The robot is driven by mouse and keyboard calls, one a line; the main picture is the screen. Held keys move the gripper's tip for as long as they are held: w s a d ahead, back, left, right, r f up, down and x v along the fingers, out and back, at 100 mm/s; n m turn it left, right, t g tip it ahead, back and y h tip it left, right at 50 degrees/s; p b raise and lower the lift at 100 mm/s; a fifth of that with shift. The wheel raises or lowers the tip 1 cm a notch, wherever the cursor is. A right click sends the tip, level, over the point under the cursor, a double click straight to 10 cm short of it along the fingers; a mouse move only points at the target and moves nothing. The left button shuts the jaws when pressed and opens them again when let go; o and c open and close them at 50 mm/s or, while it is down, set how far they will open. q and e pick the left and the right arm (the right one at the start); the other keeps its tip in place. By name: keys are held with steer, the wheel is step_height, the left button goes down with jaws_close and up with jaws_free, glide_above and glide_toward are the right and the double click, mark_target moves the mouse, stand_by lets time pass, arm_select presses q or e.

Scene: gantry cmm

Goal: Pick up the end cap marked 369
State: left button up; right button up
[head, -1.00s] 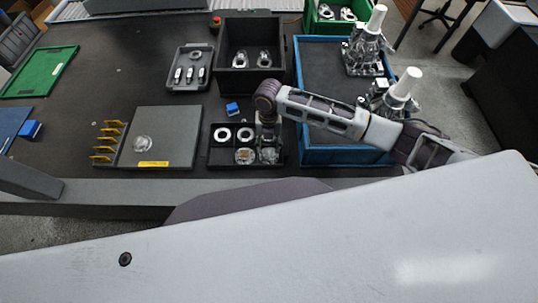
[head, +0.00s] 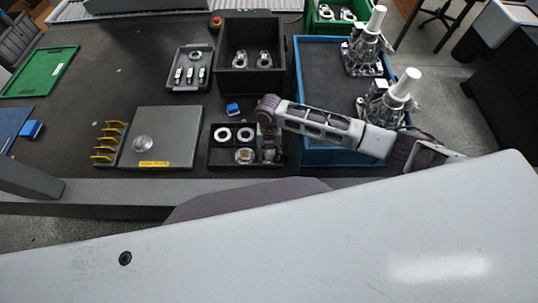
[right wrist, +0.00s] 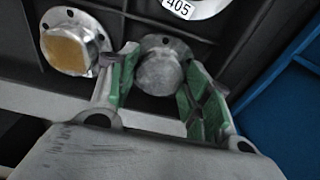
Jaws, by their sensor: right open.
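The black divided tray (head: 222,158) in the head view holds two white-looking rings at the back and a round cap with an amber face (head: 245,156) at the front. My right gripper (head: 268,152) is down over its front right compartment. In the right wrist view, the open right gripper (right wrist: 162,62) has its green-padded fingers on either side of a grey metal end cap (right wrist: 158,74). No number is readable on this cap. The amber-faced cap (right wrist: 70,48) lies to its left. A part tagged 405 (right wrist: 180,7) shows at the top edge. My left gripper is not in view.
A blue bin (head: 312,157) with metal assemblies stands right of the tray. A black box (head: 228,82) with two parts stands behind it. A grey plate (head: 175,130) with a clear disc lies to the left. A small blue block (head: 233,109) sits behind the tray.

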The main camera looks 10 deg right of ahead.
mark_target(269, 153)
steer(key=c, duration=0.8)
steer(key=shift+r, duration=5)
